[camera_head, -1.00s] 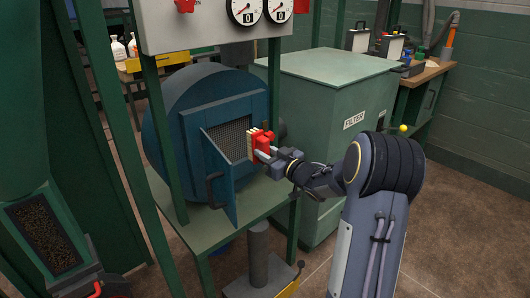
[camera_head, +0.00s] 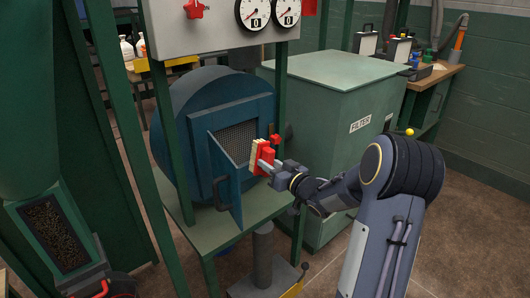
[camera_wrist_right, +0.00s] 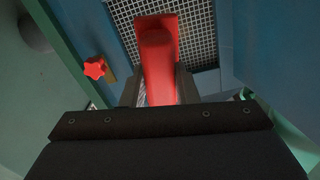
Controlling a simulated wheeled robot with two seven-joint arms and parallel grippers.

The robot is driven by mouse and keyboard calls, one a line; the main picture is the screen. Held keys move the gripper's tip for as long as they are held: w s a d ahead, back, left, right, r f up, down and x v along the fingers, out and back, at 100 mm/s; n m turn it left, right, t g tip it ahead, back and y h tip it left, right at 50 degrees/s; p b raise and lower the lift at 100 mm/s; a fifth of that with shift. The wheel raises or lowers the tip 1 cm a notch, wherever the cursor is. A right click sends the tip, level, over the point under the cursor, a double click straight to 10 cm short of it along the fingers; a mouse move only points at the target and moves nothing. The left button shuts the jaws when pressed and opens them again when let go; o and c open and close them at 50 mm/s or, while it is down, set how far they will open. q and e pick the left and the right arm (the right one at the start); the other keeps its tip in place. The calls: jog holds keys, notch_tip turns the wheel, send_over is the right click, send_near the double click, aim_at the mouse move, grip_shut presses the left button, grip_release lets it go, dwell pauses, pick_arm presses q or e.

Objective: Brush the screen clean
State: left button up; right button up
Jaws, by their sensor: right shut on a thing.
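The screen (camera_head: 238,137) is a grey mesh inside a square opening of the round blue housing (camera_head: 172,130). The blue door (camera_head: 224,180) stands open at its front. My right gripper (camera_head: 267,166) is shut on a red brush (camera_head: 264,160) with pale bristles, held in front of the opening. In the right wrist view the red brush (camera_wrist_right: 158,60) lies between the fingers (camera_wrist_right: 158,88) and covers the middle of the mesh (camera_wrist_right: 200,38). I cannot tell whether the bristles touch the mesh. My left gripper is not in view.
A green filter cabinet (camera_head: 330,110) stands right of the housing. A red star knob (camera_head: 275,140) sits beside the opening; it also shows in the right wrist view (camera_wrist_right: 95,68). A gauge panel (camera_head: 215,25) hangs above. Green frame posts stand around the housing.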

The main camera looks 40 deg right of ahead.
aim_at(254, 173)
jog(key=a+m, duration=0.2)
jog(key=a+m+p, duration=0.1)
jog(key=m, duration=0.1)
jog(key=a+m+p, duration=0.1)
jog(key=a+m, duration=0.1)
jog(key=shift+w+a+f, duration=0.1)
jog(key=shift+a+f, duration=0.25)
jog(key=shift+f, duration=0.05)
jog(key=shift+w+a+p, duration=0.15)
jog(key=shift+w+p, duration=0.05)
jog(key=shift+w, duration=1.25)
jog(key=shift+w+a+p, duration=0.1)
jog(key=shift+w+p, duration=0.05)
jog(key=shift+w, duration=1.25)
jog(key=shift+w, duration=0.15)
